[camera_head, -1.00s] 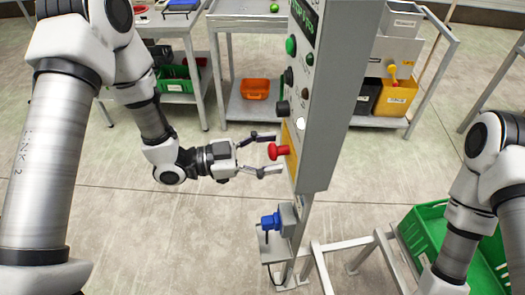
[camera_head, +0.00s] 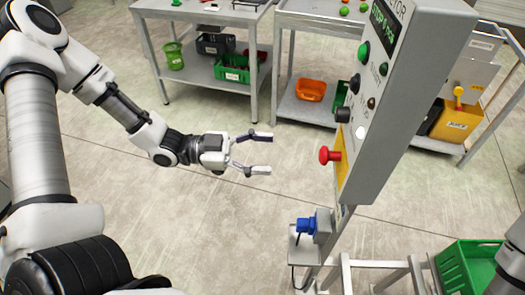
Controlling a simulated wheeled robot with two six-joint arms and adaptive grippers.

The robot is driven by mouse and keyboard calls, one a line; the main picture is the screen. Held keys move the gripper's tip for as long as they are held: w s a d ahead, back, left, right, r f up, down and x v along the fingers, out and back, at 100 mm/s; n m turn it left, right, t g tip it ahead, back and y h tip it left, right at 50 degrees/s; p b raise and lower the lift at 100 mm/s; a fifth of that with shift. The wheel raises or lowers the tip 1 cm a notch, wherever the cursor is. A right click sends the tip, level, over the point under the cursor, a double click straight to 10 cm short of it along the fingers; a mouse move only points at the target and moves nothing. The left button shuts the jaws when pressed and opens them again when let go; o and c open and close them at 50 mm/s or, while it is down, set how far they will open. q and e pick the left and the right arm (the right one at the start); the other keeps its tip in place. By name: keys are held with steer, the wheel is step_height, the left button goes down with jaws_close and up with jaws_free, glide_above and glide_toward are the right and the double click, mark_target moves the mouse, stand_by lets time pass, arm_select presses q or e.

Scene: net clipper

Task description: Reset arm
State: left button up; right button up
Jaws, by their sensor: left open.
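My left gripper (camera_head: 262,153) is open and empty, pointing right in mid-view. It is apart from the red mushroom button (camera_head: 329,155), which sticks out from the yellow plate on the side of the grey control box (camera_head: 398,110). There is clear floor visible between the fingertips and the button. My left arm comes in from the left edge. At the lower right edge a grey part of my right arm (camera_head: 512,265) shows; its gripper is not in view.
A blue connector (camera_head: 306,225) sits on a bracket below the box. A green crate (camera_head: 466,268) lies at the lower right. Tables (camera_head: 200,17) with bins stand at the back, with an orange bin (camera_head: 311,90) on a low shelf. The floor around my left gripper is clear.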

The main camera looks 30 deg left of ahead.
arm_select(q)
steer(key=shift+d, duration=0.1)
steer(key=s+d+f+n+g+y, duration=0.2)
steer(key=s+f+y, duration=0.1)
steer(key=f, duration=0.4)
steer(key=s+d+f+n+g+y, duration=0.1)
steer(key=s+d+f+n+y, duration=0.15)
steer(key=f, duration=0.55)
steer(key=s+d+f+n+g+y, duration=0.2)
steer(key=s+f, duration=0.2)
steer(key=f, duration=0.3)
steer(key=s+a+f+n+g+y, duration=0.2)
steer(key=s+a+f+n+y, duration=0.5)
steer(key=a+n+y, duration=0.2)
steer(key=shift+s+a+f+g, duration=0.15)
steer(key=shift+s+a+g, duration=0.15)
steer(key=shift+a, duration=0.5)
steer(key=shift+n, duration=0.25)
steer(key=shift+w, duration=0.1)
